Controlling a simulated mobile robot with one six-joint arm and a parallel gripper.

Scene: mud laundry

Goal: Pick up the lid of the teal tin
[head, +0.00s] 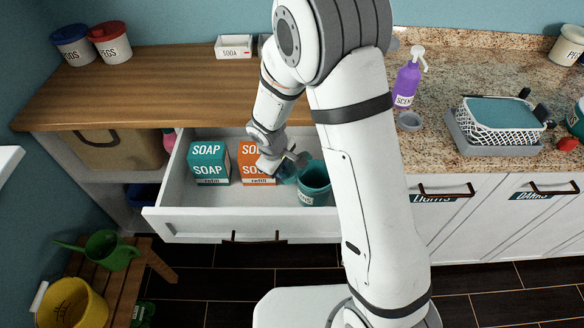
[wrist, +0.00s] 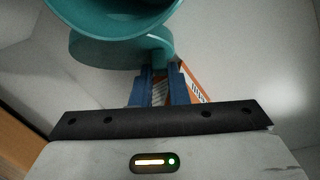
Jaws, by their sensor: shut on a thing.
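The teal tin (head: 313,190) stands upright and open in the pulled-out white drawer; its label is partly readable at most. Its teal lid (head: 289,177) is off the tin, just left of it. In the wrist view the lid (wrist: 95,50) shows between my blue fingertips, close beside the larger teal tin (wrist: 110,18). My gripper (head: 288,166) is shut on the lid's edge, low in the drawer; it also shows in the wrist view (wrist: 160,82). I cannot tell whether the lid touches the drawer floor.
An orange soap refill box (head: 254,165) stands close left of my gripper, with a teal soap refill box (head: 209,164) further left. The drawer's front wall (head: 230,226) is nearer me. The wooden counter (head: 170,85) overhangs the drawer's back.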

